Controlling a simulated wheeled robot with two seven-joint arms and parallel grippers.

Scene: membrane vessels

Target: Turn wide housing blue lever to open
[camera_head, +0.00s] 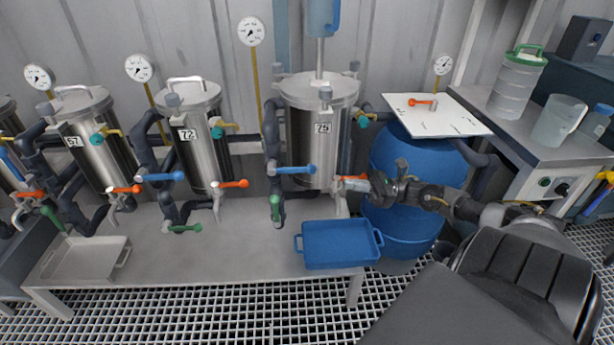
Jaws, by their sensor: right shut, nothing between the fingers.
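The wide steel housing (318,120) labelled 75 stands on the bench right of centre. My left gripper is not in view.
Narrower housings 72 (202,140) and 57 (92,145) stand to the left with their own levers. A blue tray (338,246) sits at the bench's front right, and a pale tray (84,259) at the left. A blue barrel (410,160) stands behind my right arm.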

